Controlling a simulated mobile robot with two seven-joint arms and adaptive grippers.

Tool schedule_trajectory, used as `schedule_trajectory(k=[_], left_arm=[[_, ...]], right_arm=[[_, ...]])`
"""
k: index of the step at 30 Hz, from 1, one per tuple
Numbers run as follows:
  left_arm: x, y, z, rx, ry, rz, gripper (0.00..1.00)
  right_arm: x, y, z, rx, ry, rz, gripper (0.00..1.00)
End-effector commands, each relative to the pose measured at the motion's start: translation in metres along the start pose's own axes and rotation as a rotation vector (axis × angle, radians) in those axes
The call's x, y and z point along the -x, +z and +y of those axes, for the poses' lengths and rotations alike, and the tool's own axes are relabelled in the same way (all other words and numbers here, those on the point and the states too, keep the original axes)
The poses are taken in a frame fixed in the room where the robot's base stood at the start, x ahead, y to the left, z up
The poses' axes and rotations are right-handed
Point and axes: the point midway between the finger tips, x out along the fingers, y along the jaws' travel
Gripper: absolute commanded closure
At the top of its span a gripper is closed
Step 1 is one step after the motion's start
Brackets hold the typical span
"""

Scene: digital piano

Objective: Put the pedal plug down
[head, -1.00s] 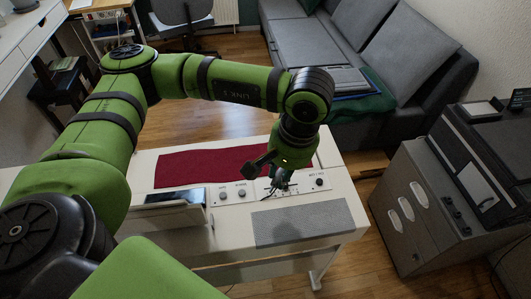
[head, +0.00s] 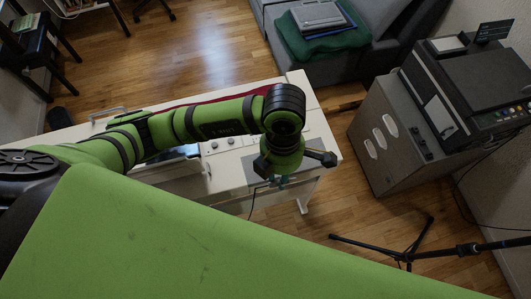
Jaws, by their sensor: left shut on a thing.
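My left gripper (head: 281,181) is over the right front part of the white digital piano (head: 313,122), seen from above. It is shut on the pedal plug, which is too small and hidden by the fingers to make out. A thin dark cable (head: 252,204) hangs from the gripper down past the piano's front edge. I cannot tell whether the plug touches the piano. My right gripper is out of view.
A red cloth (head: 235,97) lies along the back of the piano top, with control knobs in front of it. A grey cabinet (head: 385,140) with a printer stands at right. A black tripod stand (head: 405,258) is on the wooden floor at lower right.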

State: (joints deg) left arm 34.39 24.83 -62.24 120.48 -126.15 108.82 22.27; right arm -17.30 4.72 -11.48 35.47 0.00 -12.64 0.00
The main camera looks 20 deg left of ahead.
Motion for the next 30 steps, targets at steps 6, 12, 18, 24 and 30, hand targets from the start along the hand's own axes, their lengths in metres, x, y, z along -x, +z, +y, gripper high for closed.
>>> schedule_trajectory(k=[6, 12, 18, 24, 30], left_arm=[[-0.015, -0.004, 0.043, 0.024, 0.001, 0.006, 0.96], [-0.036, -0.005, 0.091, 0.019, 0.0, 0.004, 0.96], [-0.049, -0.005, 0.118, 0.013, 0.0, 0.0, 0.96], [-0.064, -0.005, 0.123, 0.013, -0.003, 0.003, 0.96], [-0.088, -0.004, 0.127, 0.011, -0.001, 0.0, 0.96]], right_arm=[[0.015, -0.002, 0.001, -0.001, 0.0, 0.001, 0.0], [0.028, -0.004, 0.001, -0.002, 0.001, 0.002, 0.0], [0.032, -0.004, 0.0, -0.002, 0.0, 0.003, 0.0], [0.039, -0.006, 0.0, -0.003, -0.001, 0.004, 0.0], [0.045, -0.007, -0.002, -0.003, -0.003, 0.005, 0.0]])
